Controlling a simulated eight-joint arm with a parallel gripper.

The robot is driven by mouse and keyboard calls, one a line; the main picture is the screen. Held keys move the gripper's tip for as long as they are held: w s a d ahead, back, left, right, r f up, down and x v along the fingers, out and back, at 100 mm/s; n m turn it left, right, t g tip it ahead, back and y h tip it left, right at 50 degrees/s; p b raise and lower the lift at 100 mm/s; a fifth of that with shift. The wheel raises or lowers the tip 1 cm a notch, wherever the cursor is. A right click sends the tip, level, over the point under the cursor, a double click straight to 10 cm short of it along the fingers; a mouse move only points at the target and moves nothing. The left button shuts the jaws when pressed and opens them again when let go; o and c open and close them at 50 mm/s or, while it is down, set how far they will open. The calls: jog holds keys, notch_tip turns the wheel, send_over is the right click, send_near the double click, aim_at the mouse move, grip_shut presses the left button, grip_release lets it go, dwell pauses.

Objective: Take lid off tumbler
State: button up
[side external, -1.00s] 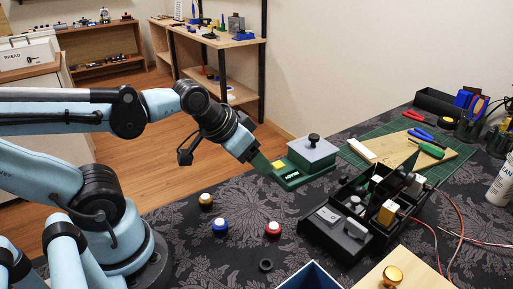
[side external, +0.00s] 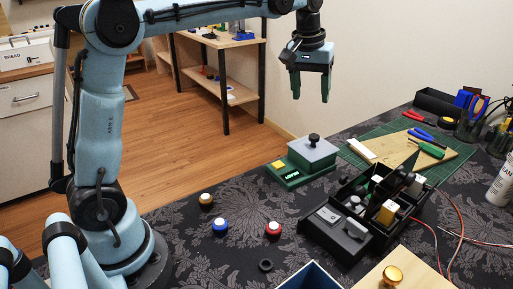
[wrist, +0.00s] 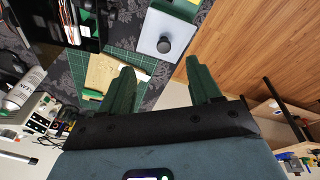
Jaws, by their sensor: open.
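What is under the lid is hidden, and I cannot make out a tumbler. The lid (wrist: 155,24) and its knob (wrist: 164,44) also show at the top of the wrist view. My gripper (side external: 311,99) is open and empty, pointing down, high above the table at the back, apart from the lid. Its two green fingers (wrist: 158,68) show spread in the wrist view.
A black organizer (side external: 345,238) with several items stands right of the base. A green cutting mat (side external: 372,140) with a wooden board and tools lies behind. Several coloured knobs, including a blue one (side external: 220,226), stand on the cloth at front left.

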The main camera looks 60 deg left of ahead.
jog(key=n+g, duration=0.2)
send_over(314, 136)
notch_tip(314, 136, down, 3)
jog(key=f, duration=0.1)
jog(key=shift+n, duration=0.3)
jog(key=shift+w+f, duration=0.15)
jog(key=shift+f, duration=5.8)
jog(key=c, duration=1.1)
jog(key=shift+c, duration=0.2)
jog(key=shift+r, duration=0.15)
